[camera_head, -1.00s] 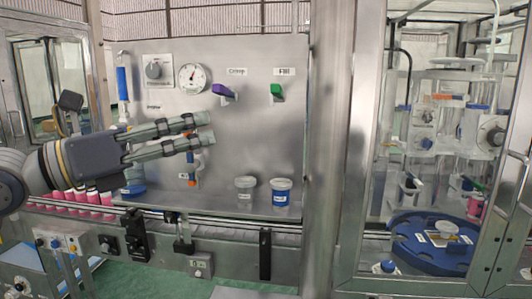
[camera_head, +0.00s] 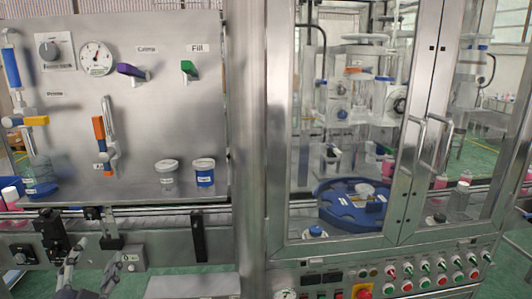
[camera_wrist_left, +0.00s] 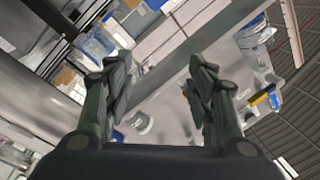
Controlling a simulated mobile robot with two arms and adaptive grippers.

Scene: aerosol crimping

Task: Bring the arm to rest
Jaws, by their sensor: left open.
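My left gripper (camera_head: 97,260) shows at the bottom left of the head view, low in front of the machine's lower front and below the panel's shelf. Its fingers point up. In the left wrist view the two fingers of the left gripper (camera_wrist_left: 160,75) stand wide apart with nothing between them. Most of the left arm is out of the head view. My right gripper is in neither view.
The steel panel (camera_head: 150,110) carries a purple handle (camera_head: 130,70), a green handle (camera_head: 188,68) and a gauge (camera_head: 96,58). A glass cabinet with a blue turntable (camera_head: 345,207) is on the right.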

